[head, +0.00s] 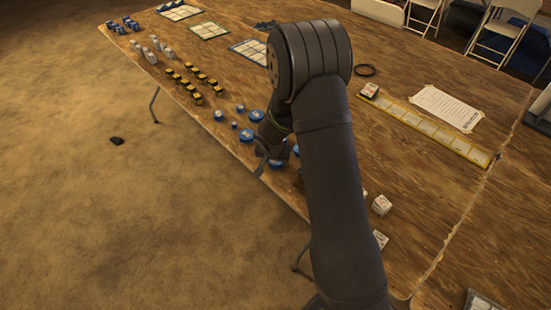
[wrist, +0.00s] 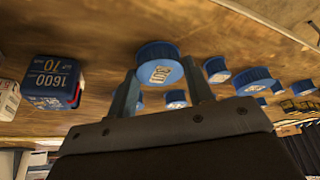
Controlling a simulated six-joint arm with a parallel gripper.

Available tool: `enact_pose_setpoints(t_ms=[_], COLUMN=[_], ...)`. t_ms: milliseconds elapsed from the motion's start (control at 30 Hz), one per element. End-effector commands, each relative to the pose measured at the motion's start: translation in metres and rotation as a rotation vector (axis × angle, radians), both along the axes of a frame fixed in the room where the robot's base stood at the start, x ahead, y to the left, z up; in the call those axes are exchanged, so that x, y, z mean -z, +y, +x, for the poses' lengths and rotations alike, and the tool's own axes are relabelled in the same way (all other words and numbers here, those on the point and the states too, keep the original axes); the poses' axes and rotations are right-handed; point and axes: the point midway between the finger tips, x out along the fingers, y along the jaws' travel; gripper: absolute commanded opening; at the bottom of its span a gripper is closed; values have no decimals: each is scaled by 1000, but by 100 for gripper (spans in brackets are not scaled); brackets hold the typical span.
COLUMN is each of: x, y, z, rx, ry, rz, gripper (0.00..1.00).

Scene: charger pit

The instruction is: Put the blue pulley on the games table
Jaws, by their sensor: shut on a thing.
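My gripper (wrist: 160,85) is shut on a blue pulley (wrist: 158,64), a round blue disc with a pale label. It sits between the two fingertips in the wrist view. In the head view my gripper (head: 264,158) is low at the near edge of the wooden games table (head: 420,185), and my arm covers much of it. I cannot tell in the head view whether the held pulley touches the table top.
Several other blue discs (head: 246,135) lie on the table around my gripper. Yellow-black pieces (head: 195,82) and grey pieces stand farther along. White blocks (head: 381,205) lie right of my arm. A blue block (wrist: 52,82) is left in the wrist view. A ruled strip (head: 430,128) lies across the table.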

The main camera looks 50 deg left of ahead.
Motion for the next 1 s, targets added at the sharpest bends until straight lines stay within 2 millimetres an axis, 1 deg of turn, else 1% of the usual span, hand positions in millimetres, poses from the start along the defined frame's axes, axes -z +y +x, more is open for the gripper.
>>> enact_pose_setpoints(t_ms=[200, 333, 367, 433, 467, 767, 867, 1000], x=[-1, 3, 3, 2, 2, 1, -5, -23], y=[0, 0, 0, 0, 0, 0, 0, -4], z=[0, 0, 0, 0, 0, 0, -1, -7], rx=[0, -1, -1, -1, -1, 0, 0, -1], ry=[0, -1, -1, -1, -1, 0, -1, -2], rz=[1, 0, 0, 0, 0, 1, 2, 4], gripper=[22, 22, 53, 67, 69, 69, 69, 69])
